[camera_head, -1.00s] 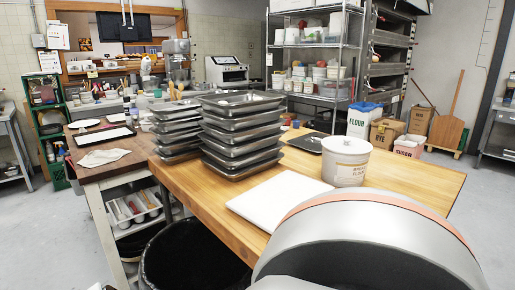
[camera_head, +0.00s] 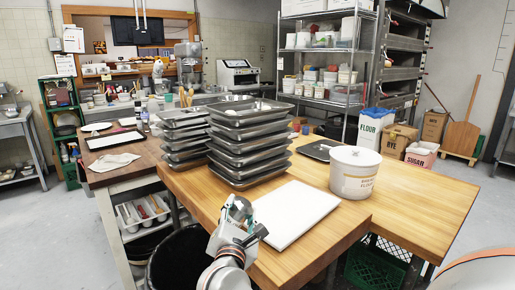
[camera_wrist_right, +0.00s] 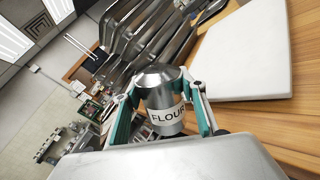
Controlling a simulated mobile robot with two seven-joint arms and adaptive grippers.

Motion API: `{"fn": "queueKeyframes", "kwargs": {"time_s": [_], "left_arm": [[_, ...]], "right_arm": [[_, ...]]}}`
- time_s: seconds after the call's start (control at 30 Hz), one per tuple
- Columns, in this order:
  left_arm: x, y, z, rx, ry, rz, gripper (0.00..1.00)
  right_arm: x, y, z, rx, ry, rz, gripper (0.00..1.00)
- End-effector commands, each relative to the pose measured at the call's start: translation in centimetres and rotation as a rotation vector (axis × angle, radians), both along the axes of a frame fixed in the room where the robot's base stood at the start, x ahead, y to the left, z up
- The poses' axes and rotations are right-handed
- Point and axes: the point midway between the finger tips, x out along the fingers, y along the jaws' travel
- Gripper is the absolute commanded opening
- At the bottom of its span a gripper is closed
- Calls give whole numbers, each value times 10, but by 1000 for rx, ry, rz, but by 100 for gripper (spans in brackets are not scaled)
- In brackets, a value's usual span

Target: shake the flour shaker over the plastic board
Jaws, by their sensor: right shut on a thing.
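The flour shaker (camera_wrist_right: 158,88) is a small metal can with a domed top and a "FLOUR" label. My right gripper (camera_wrist_right: 165,100) is shut on it, a teal-lined finger on each side. In the head view, my right gripper (camera_head: 240,214) is just left of the plastic board's near-left edge, and the shaker is hard to make out there. The white plastic board (camera_head: 300,212) lies flat and bare on the wooden table; it also shows in the right wrist view (camera_wrist_right: 242,55), beside the shaker. My left gripper is not in view.
Stacked metal trays (camera_head: 245,150) stand just behind my right gripper and the board. A white flour tub (camera_head: 354,175) stands at the board's far right. The wooden table (camera_head: 425,190) is clear to the right. A black bin (camera_head: 180,262) stands below the front edge.

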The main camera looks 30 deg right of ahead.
Motion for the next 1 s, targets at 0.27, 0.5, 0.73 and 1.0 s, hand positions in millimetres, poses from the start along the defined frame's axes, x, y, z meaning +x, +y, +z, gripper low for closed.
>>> {"fn": "queueKeyframes", "kwargs": {"time_s": [0.27, 0.5, 0.73, 1.0], "left_arm": [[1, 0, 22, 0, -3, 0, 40], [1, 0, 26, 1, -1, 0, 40], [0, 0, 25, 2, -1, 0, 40], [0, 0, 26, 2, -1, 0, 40]], "right_arm": [[67, -67, 85, -322, 272, -98, 13], [91, -96, 117, -439, 393, -125, 13], [93, -99, 120, -452, 407, -128, 13], [93, -98, 120, -452, 404, -128, 13]]}}
